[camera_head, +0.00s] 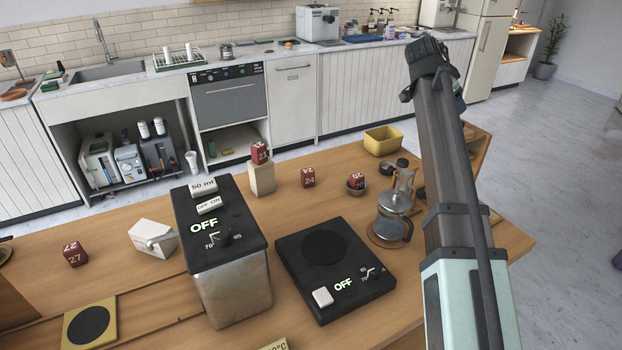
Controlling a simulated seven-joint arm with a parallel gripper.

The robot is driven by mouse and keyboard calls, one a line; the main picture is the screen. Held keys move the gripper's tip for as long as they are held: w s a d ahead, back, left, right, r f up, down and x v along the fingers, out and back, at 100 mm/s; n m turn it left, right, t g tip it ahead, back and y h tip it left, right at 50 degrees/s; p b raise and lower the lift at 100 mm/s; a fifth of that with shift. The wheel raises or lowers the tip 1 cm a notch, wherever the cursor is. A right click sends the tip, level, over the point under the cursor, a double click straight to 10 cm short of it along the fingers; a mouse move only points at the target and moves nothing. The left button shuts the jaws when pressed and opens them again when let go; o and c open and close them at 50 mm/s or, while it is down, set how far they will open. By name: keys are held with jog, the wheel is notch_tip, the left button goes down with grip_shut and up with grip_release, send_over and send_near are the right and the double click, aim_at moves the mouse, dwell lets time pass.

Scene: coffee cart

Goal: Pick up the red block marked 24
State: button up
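The red block marked 24 (308,178) sits on the wooden table top, right of the pale wooden block and near the table's far edge. Its number shows in white on its top and front faces. My gripper (426,56) is at the upper end of my raised arm, at the right of the view and apart from the red block. Its fingers are dark and small here, so I cannot tell whether they are open or shut. I see nothing clearly held in it.
Other red blocks are one marked 27 (74,254), one marked 21 (260,153) on a pale wooden block (262,180), and one (356,181) in a small bowl. A glass pot (392,212), black hot plate (330,285), metal boiler (230,290) and yellow bin (382,140) stand around.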

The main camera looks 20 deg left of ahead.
jog(key=s+a+f+n+y, duration=0.1)
jog(key=a+f+n+y, duration=0.15)
jog(key=a, duration=0.35)
jog(key=s+a+f+n+g+y, duration=0.1)
jog(key=a+f+n, duration=0.2)
jog(key=a, duration=0.2)
jog(key=s+a+f+n+y, duration=0.1)
jog(key=a+f+n, duration=0.2)
jog(key=a, duration=0.3)
jog(key=n+g+y, duration=0.3)
jog(key=n+y, duration=0.1)
jog(key=n, duration=0.6)
send_near(308, 170)
jog(key=x, duration=0.6)
jog(key=shift+w+d+f, duration=0.1)
jog(key=shift+w+f, duration=0.2)
jog(key=shift+w, duration=0.05)
jog(key=shift+s+a+x, duration=0.1)
jog(key=shift+s+x, duration=0.05)
jog(key=shift+x, duration=1.15)
jog(key=shift+s+a+x, duration=0.15)
jog(key=shift+s+x, duration=0.05)
jog(key=shift+x, duration=1.1)
jog(key=c, duration=1.1)
